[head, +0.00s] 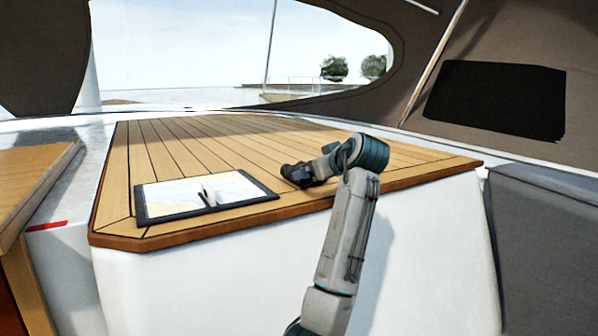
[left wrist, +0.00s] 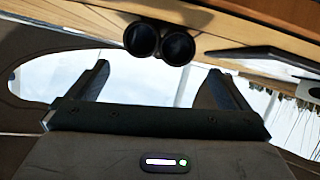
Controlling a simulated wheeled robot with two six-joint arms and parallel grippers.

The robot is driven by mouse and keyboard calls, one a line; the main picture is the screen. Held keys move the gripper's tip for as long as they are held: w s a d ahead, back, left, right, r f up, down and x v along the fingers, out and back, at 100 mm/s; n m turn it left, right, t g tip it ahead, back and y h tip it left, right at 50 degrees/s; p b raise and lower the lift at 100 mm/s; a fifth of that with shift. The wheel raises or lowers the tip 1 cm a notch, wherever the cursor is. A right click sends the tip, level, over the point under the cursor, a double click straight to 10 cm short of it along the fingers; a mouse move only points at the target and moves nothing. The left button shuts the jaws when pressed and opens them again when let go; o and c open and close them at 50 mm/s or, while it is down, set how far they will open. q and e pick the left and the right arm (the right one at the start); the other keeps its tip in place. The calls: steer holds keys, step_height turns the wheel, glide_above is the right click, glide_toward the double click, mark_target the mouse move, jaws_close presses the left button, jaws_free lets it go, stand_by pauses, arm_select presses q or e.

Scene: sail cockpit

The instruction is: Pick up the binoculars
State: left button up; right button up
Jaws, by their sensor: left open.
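The black binoculars (left wrist: 160,42) show in the left wrist view with two round lens ends facing the camera, beside the wooden surface. In the head view a small dark shape, which looks like the binoculars (head: 296,174), lies on the teak table near its front edge, right against the end of my arm in the picture. My left gripper (left wrist: 158,70) is open and empty, its two fingers wide apart. The binoculars appear beyond the gap between the fingers, not held. In the head view my arm hides the fingers. My right gripper is not in view.
A grey seat (head: 550,230) stands at the right.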

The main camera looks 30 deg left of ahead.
mark_target(287, 170)
arm_select(q)
steer(key=shift+a+r+p, duration=0.1)
steer(key=shift+r+p, duration=0.05)
steer(key=shift+p, duration=0.15)
steer(key=shift+w+a+p, duration=0.25)
steer(key=shift+a+p, duration=0.05)
steer(key=shift+p, duration=0.05)
steer(key=x, duration=0.2)
steer(key=p+x, duration=0.1)
steer(key=x, duration=0.1)
steer(key=shift+a+f, duration=0.15)
steer(key=shift+f, duration=0.2)
steer(key=shift+w+a+f+p, duration=0.1)
steer(key=shift+w+a+p, duration=0.5)
steer(key=shift+p, duration=0.55)
steer(key=shift+w+a+f+p, duration=0.1)
steer(key=shift+w+a+p, duration=0.1)
steer(key=shift+p, duration=0.15)
steer(key=shift+w+a+f+p, duration=0.3)
steer(key=shift+a+f, duration=0.1)
steer(key=shift+a, duration=0.1)
steer(key=shift+w+a+f, duration=0.2)
steer(key=shift+a+f, duration=0.05)
steer(key=shift+d, duration=0.15)
steer(key=c, duration=0.7)
steer(key=shift+r, duration=0.2)
steer(key=c, duration=0.5)
steer(key=shift+c, duration=0.2)
